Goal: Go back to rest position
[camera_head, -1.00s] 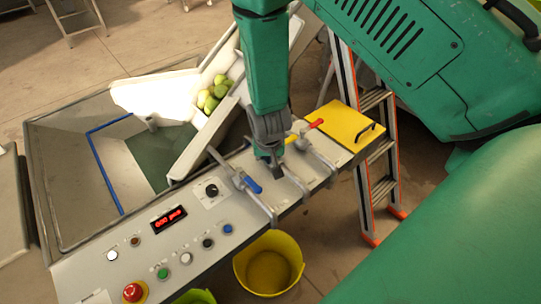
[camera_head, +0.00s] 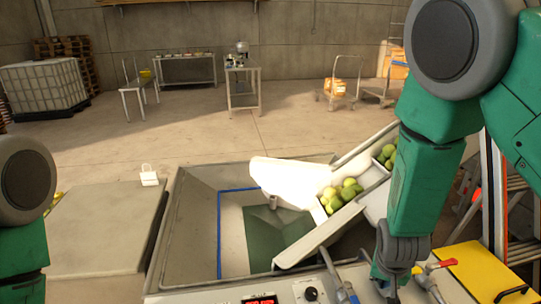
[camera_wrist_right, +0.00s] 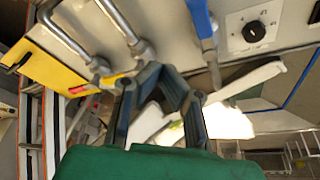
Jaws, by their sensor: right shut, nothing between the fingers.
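My right gripper (camera_head: 390,290) hangs at the bottom edge of the head view, at the end of my green right arm. It is over the control panel (camera_head: 210,297), close to the pipes and valves. In the right wrist view my right gripper (camera_wrist_right: 160,82) is shut with nothing held, and the pipes run past it. My left arm shows only as a green and black part at the left edge of the head view. My left gripper is out of the picture.
The red-handled valve (camera_head: 440,265) and yellow lid (camera_head: 487,272) are right of the gripper. The blue valve handle (camera_wrist_right: 203,18) and black knob (camera_wrist_right: 254,32) are nearby. A chute with green fruit (camera_head: 345,195) slopes into the hopper (camera_head: 185,225). Open floor lies beyond.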

